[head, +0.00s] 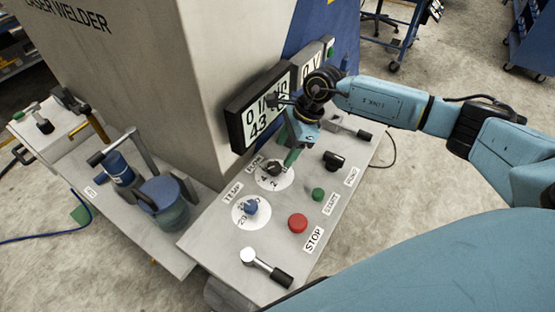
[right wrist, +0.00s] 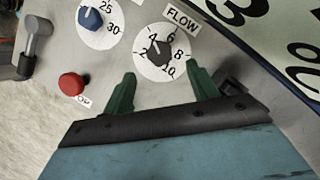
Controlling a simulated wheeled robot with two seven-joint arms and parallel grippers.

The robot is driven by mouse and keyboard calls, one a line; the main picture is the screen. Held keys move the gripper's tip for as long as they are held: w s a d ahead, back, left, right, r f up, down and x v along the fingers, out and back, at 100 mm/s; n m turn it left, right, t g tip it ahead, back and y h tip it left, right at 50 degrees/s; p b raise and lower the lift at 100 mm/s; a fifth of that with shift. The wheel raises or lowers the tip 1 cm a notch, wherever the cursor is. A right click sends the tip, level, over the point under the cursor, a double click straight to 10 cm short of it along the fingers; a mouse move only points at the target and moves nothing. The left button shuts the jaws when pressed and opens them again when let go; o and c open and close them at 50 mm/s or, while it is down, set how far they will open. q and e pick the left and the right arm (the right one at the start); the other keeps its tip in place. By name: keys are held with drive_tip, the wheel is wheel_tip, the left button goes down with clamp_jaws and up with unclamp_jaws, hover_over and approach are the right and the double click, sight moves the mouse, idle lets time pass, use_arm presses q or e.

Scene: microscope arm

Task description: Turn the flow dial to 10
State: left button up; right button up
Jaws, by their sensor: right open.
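The flow dial is a black knob (right wrist: 158,47) on a round white scale (right wrist: 142,63) marked 2 to 10, under a FLOW label (right wrist: 182,18). Its pointer appears to face near 4, though the picture is small. In the head view the dial's dark knob (head: 273,168) sits on the grey panel (head: 330,214), partly beside my gripper. My right gripper (right wrist: 160,76) is open and empty, its two green fingers apart, just short of the dial in the wrist view. In the head view it (head: 290,160) hangs close over the dial's right side. My left gripper is not in view.
A blue TEMP dial (head: 250,207), red STOP button (head: 298,223), green START button (head: 318,195) and black PUMP knob (head: 334,160) surround it. A lever (head: 267,266) lies at the panel's front. Display boxes (head: 262,112) stand behind my right gripper.

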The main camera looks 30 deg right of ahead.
sight(275, 166)
drive_tip(key=x, duration=0.6)
drive_tip(key=shift+a, duration=0.1)
drive_tip(key=shift+c, duration=0.3)
drive_tip(key=c, duration=0.9)
